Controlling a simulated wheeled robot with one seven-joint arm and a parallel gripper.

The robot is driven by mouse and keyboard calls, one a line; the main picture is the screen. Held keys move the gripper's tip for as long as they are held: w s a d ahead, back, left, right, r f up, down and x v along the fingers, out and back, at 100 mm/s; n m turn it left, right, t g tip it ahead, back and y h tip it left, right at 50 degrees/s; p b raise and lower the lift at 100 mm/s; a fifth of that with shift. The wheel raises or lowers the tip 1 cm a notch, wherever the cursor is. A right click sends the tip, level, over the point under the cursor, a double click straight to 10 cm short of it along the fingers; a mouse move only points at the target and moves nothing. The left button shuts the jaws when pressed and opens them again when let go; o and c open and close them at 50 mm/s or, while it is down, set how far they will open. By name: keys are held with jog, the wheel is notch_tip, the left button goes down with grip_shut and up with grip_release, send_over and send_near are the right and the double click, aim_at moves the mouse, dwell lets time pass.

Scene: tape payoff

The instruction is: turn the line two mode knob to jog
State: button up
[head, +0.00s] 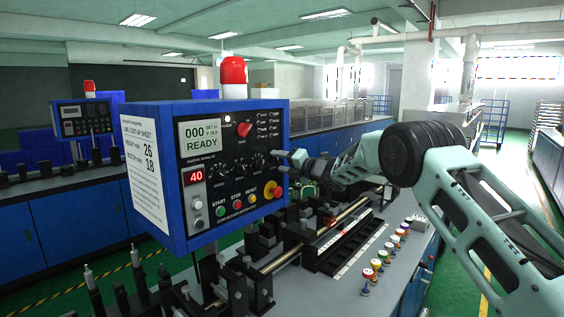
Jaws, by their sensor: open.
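The blue control box (163,130) in the centre left carries a "LINE 2 SET-UP SHEET" (144,165) on its side. Its front panel has a display (200,138) reading READY, a red knob (244,129) and a row of small black knobs (240,166). The knob labels are too small to read, so I cannot tell which is the mode knob or where it points. My gripper (279,160) is open at the panel's right edge, level with the black knobs. I cannot tell whether it touches anything.
Below the knobs are start, stop and reset buttons (237,203) and a red emergency stop (272,190). A red beacon (234,72) tops the box. Another box (83,119) stands behind left.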

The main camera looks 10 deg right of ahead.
jog(key=c, duration=1)
jog(key=shift+m, duration=0.3)
jog(key=shift+m+b, duration=0.6)
jog(key=m, duration=0.3)
jog(key=shift+b, duration=0.4)
jog(key=m, duration=0.4)
jog(key=shift+r, duration=0.15)
jog(key=shift+m+p, duration=0.6)
jog(key=shift+m, duration=0.9)
